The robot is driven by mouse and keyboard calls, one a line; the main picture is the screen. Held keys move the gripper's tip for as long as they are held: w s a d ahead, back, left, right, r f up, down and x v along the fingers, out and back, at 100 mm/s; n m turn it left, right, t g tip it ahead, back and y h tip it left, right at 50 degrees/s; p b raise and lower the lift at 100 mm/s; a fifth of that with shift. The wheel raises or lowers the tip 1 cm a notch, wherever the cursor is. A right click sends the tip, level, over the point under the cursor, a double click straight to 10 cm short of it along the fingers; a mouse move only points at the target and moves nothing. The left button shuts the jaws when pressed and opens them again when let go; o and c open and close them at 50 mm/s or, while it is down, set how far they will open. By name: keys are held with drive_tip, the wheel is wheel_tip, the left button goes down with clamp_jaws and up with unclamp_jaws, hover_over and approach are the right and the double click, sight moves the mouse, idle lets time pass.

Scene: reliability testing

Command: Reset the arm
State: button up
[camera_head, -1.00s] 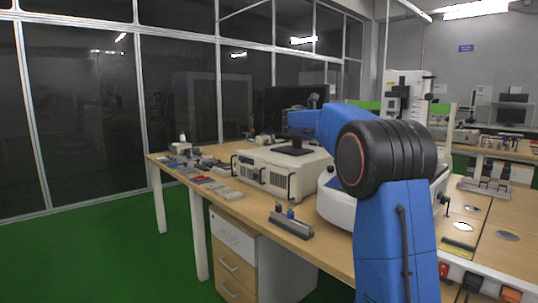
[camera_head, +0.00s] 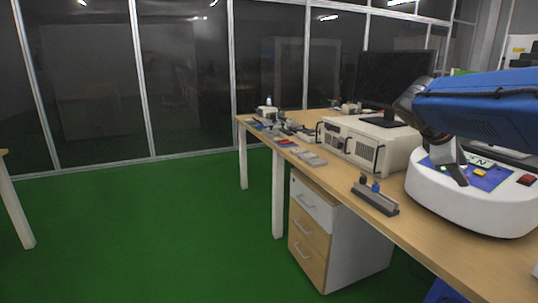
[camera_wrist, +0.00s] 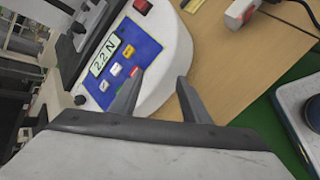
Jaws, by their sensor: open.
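My arm is blue and enters the head view from the right. My gripper (camera_wrist: 158,100) shows in the wrist view with its two dark fingers spread apart and nothing between them. It is over the front of a white testing machine (camera_wrist: 172,65) with a blue control panel, and the display reads about 2.2 N. I cannot tell whether the fingers touch the machine. In the head view the machine (camera_head: 470,210) stands on the wooden table (camera_head: 440,248), and my gripper (camera_head: 462,180) shows in front of its panel. The arm hides part of the machine.
A beige boxed instrument (camera_head: 345,143) and a black monitor (camera_head: 395,80) stand left of the machine. A grey holder (camera_head: 375,200) with small items sits near the table's front edge. Drawers (camera_head: 310,235) stand below. The green floor (camera_head: 150,230) at left is clear.

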drive_tip(key=s+a+f+m+t+y, duration=0.2)
drive_tip(key=s+a+f+m+y, duration=0.7)
drive_tip(key=s+a+f, duration=1.2)
drive_tip(key=shift+s+f+m, duration=0.35)
drive_tip(key=shift+s+m, duration=0.35)
drive_tip(key=shift+s, duration=0.15)
